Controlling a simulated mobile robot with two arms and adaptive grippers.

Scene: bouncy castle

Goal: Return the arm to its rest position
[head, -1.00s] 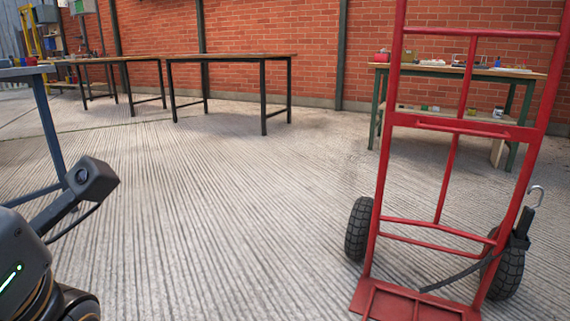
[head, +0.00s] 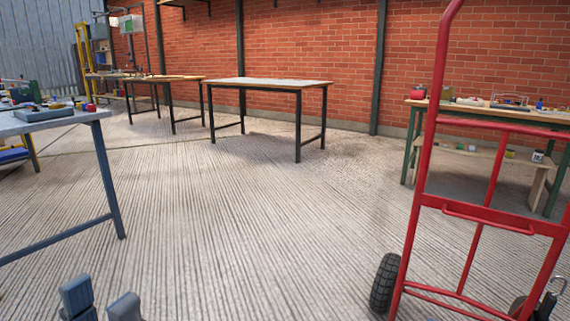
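My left gripper (head: 101,304) shows at the bottom left edge of the head view. Only its two dark grey fingertips are in the picture, with a gap between them and nothing visible in it. The rest of the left arm is out of view below. The fingertips appear over the ribbed concrete floor (head: 230,240), in front of the blue-legged table.
A red hand truck (head: 486,215) with black wheels stands at the right. A blue-legged table (head: 60,124) with small items is at the left. The middle floor is clear.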

